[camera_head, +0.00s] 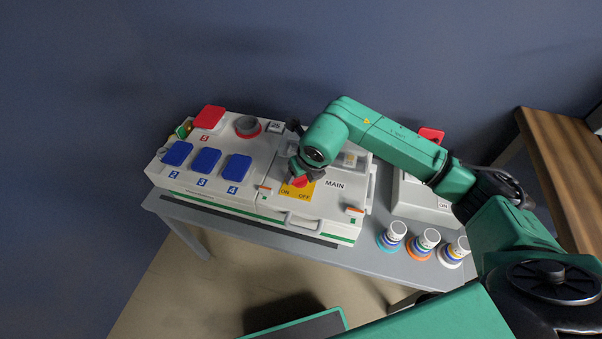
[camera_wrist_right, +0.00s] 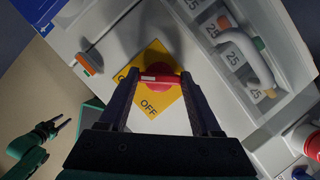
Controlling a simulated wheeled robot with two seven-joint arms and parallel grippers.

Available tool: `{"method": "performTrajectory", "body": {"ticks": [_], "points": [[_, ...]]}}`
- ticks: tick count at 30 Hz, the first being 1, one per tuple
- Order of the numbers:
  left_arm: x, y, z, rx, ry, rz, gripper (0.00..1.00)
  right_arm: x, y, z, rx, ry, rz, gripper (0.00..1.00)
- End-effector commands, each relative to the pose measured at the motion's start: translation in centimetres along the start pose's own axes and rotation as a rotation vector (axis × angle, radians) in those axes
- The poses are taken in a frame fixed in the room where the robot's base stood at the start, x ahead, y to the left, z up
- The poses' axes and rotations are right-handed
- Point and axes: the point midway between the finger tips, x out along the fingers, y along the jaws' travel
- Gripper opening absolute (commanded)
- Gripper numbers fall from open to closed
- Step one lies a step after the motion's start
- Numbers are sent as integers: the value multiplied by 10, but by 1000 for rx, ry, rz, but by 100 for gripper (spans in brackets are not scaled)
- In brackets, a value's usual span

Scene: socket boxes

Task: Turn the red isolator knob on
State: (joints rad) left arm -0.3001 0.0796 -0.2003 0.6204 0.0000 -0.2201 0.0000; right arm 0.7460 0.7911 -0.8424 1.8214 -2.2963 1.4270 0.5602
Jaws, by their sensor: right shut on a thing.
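The red isolator knob (camera_head: 300,182) sits on a yellow plate (camera_head: 288,191) marked ON and OFF, on the MAIN panel of the white socket box (camera_head: 322,205). My right gripper (camera_head: 298,173) reaches down over the knob and partly hides it. In the right wrist view the knob's red handle (camera_wrist_right: 162,78) spans between the two fingers, which are shut on it. A white mark on the handle lies toward its left part, on the ON lettering side. OFF is readable below. My left gripper (camera_wrist_right: 58,125) shows at the lower left of the wrist view, fingers apart and empty, away from the box.
Blue socket lids (camera_head: 207,160), a raised red lid (camera_head: 209,117) and a grey round socket (camera_head: 247,125) are left of the knob. Several banded plugs (camera_head: 395,232) stand at the table's front right. A breaker window (camera_wrist_right: 235,50) and handle lie beside the knob.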

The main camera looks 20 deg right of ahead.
Motion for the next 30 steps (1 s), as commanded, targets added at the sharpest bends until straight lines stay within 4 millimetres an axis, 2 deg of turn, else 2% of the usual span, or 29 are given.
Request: {"method": "performTrajectory", "body": {"ticks": [3, 4, 6, 15, 19, 23, 30], "points": [[0, 0, 0, 0, 0, 0, 44, 0, 0, 0, 2, 1, -1, 9], [0, 0, 0, 0, 0, 0, 44, 0, 0, 0, 3, 1, 0, 69], [0, 0, 0, 0, 0, 0, 44, 0, 0, 0, 2, 1, 0, 95], [0, 0, 0, 0, 0, 0, 44, 0, 0, 0, 1, 0, 0, 95], [-1, 0, 0, 0, 0, 0, 44, -12, 0, 1, 1, -3, 2, 95], [-1, 0, 0, 0, 0, 0, 44, -43, 0, 2, -1, -6, 0, 95], [-2, 0, 0, 0, 0, 0, 44, -114, 0, 1, -1, -5, -1, 95]]}}
